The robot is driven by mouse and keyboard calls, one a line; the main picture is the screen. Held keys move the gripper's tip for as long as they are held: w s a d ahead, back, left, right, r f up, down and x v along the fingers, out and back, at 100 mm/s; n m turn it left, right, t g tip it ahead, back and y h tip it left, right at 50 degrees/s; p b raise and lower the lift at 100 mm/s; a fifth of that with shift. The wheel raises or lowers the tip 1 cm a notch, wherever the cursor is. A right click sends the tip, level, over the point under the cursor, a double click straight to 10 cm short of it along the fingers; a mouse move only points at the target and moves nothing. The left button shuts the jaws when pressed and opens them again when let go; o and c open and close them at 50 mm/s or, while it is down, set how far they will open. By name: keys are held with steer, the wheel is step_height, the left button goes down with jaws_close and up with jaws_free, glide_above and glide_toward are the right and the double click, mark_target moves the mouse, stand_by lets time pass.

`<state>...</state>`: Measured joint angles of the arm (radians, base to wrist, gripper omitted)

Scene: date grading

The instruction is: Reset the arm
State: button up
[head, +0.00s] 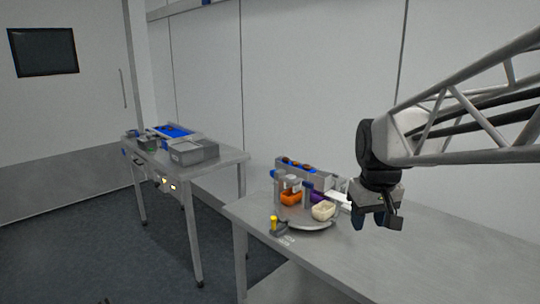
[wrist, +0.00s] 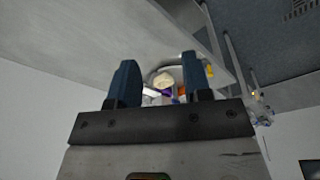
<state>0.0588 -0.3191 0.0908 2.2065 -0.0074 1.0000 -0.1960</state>
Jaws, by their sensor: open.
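My gripper (head: 372,219) hangs from my arm above the near metal table (head: 420,250), to the right of the round tray. In the wrist view its two dark blue fingers (wrist: 160,84) stand apart with nothing between them. Past the fingers, the wrist view shows a cream-coloured container (wrist: 163,79), with purple and orange bits partly hidden by the fingers and palm.
A round grey tray (head: 310,226) on the near table holds an orange container (head: 291,198) and a cream container (head: 323,211). A yellow-topped item (head: 273,224) is at its left edge. A second table (head: 225,157) with a grey bin (head: 194,151) stands back left. The near table's right side is clear.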

steer(key=s+a+f+m, duration=0.1)
steer(key=s+f, duration=0.2)
steer(key=s, duration=0.6)
steer(key=s+a+f, duration=0.1)
steer(key=s+f, duration=0.3)
steer(key=s, duration=0.6)
steer(key=shift+a+m+t, duration=0.3)
steer(key=shift+m+t, duration=0.1)
steer(key=shift+c, duration=0.3)
stand_by(2.1)
